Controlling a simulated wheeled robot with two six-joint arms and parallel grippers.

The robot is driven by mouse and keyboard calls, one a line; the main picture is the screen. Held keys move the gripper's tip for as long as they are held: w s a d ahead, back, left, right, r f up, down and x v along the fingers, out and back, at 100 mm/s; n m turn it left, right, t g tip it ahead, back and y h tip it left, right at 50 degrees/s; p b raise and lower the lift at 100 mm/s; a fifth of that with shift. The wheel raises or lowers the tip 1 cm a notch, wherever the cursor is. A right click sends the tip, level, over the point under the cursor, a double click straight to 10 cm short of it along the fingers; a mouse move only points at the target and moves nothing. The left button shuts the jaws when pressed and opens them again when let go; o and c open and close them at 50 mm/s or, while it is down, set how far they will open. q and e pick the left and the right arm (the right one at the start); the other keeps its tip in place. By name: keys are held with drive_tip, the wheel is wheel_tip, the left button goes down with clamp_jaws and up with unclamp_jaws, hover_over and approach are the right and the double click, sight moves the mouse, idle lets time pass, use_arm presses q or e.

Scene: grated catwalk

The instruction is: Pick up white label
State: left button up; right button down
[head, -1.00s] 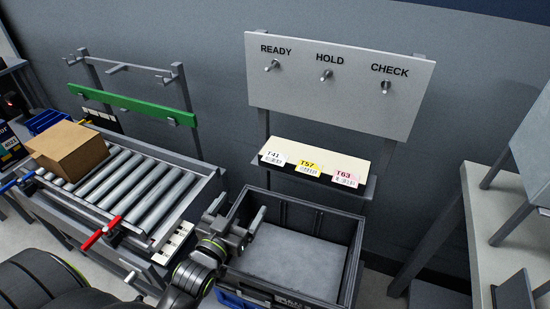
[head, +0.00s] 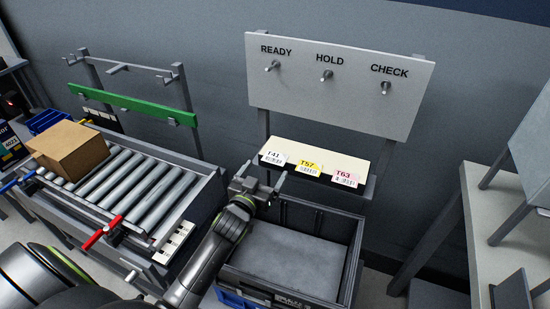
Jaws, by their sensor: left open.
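The white label marked T41 (head: 274,158) hangs at the left end of the front edge of a cream shelf (head: 318,156). A yellow label T57 (head: 307,168) and a pink label T63 (head: 344,178) hang to its right on the same edge. My left gripper (head: 262,182) is open and empty. In the picture it is just below and slightly left of the white label, above the back left corner of a dark grey crate. I cannot tell the exact gap between the fingers and the label. My right gripper is not in view.
The open grey crate (head: 357,255) stands below the shelf. A board (head: 345,105) with READY, HOLD and CHECK pegs is above it. At left is a roller conveyor (head: 120,180) with a cardboard box (head: 68,148). A pale table (head: 478,215) stands at right.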

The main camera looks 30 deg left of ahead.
sight(275, 159)
use_arm(q)
drive_tip(key=w, duration=0.3)
drive_tip(key=shift+w+f, duration=0.2)
drive_tip(key=shift+w, duration=0.1)
drive_tip(key=c, duration=1.1)
